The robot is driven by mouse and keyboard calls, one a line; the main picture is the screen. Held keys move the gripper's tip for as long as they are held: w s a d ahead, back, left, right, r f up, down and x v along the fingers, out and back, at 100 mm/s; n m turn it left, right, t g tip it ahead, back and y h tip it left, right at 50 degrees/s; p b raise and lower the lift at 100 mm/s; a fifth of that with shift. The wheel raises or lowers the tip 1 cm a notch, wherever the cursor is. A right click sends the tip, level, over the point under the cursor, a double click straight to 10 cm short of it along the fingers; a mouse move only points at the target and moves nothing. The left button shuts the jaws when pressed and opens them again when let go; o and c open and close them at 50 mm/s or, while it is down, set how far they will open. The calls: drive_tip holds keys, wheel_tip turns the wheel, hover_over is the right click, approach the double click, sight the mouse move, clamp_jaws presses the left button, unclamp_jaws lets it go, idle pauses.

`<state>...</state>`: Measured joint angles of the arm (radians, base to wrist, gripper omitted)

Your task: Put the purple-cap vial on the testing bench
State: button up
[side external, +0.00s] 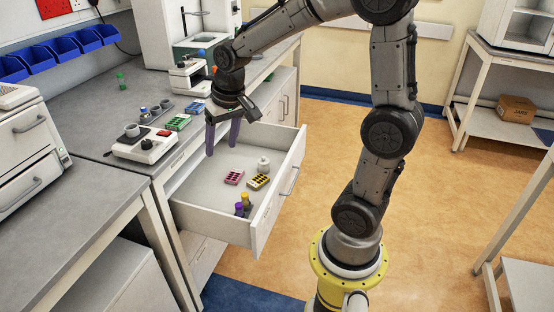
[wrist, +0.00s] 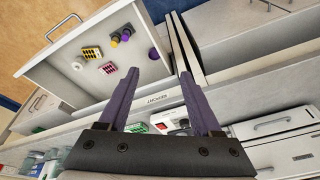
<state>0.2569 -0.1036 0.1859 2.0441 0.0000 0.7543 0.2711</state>
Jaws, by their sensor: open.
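The purple-cap vial (side external: 239,209) stands in the near corner of the open drawer (side external: 205,212), beside a yellow-cap vial (side external: 246,199). In the wrist view the purple-cap vial (wrist: 115,39) is at the upper part of the drawer, next to the yellow cap (wrist: 126,31). My gripper (side external: 221,150) is open and empty over the far end of the drawer, apart from the vials. Its two purple fingers (wrist: 160,74) point down. No label in view tells me which surface is the testing bench.
The drawer also holds a pink rack (side external: 234,177), a yellow rack (side external: 258,182) and a white bottle (side external: 263,165). Another bench (side external: 88,205) stands near left.

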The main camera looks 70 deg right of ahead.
drive_tip(key=s+a+r+n+t, duration=0.1)
drive_tip(key=s+a, duration=0.3)
drive_tip(key=s, duration=0.4)
drive_tip(key=s+a+r+n+t, duration=0.1)
drive_tip(key=s+a+r+n, duration=0.3)
drive_tip(key=s, duration=0.4)
drive_tip(key=shift+a+n+t+y, duration=0.25)
drive_tip(key=shift+n+t+y, duration=0.05)
drive_tip(key=shift+y, duration=0.1)
drive_tip(key=shift+o, duration=0.5)
drive_tip(key=shift+s+a+f, duration=0.1)
drive_tip(key=shift+s, duration=0.35)
drive_tip(key=shift+n, duration=0.3)
